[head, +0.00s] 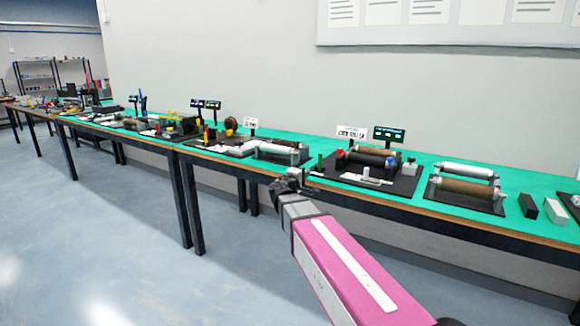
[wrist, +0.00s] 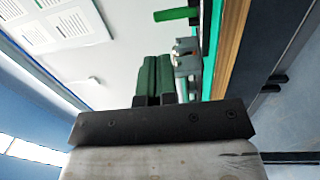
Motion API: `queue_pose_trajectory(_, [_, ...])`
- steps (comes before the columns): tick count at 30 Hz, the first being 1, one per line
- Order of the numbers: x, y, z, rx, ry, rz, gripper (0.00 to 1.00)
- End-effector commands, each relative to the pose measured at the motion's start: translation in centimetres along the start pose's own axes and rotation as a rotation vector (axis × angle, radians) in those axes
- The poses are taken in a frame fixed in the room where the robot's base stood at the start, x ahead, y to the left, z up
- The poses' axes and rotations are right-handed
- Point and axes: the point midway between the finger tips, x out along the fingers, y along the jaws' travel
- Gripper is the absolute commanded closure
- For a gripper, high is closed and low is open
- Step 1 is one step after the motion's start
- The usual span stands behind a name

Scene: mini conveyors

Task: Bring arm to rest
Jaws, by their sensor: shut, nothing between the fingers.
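My pink and grey arm (head: 350,265) reaches forward from the lower right in the head view. My gripper (head: 289,181) is in front of the bench's near edge, in the middle of the picture. In the wrist view my gripper (wrist: 156,58) shows two dark green fingers lying side by side, closed, with nothing held between them. The wrist picture is turned sideways, with the bench edge (wrist: 228,50) on the right of the fingers.
A long green-topped bench (head: 440,212) runs along the wall. On it stand a roller conveyor with a red knob (head: 340,154), another roller unit (head: 466,188), a black block (head: 528,205) and a white block (head: 555,211). The blue floor (head: 110,240) at left is clear.

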Motion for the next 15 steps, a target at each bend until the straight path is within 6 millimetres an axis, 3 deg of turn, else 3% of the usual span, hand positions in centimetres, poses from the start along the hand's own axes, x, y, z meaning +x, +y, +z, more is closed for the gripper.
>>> queue_pose_trajectory(8, [-0.9,-8.7,8.0,0.14,-0.189,-0.316,1.0])
queue_pose_trajectory(15, [-5.0,-17.5,15.0,0.292,-0.397,-0.683,1.0])
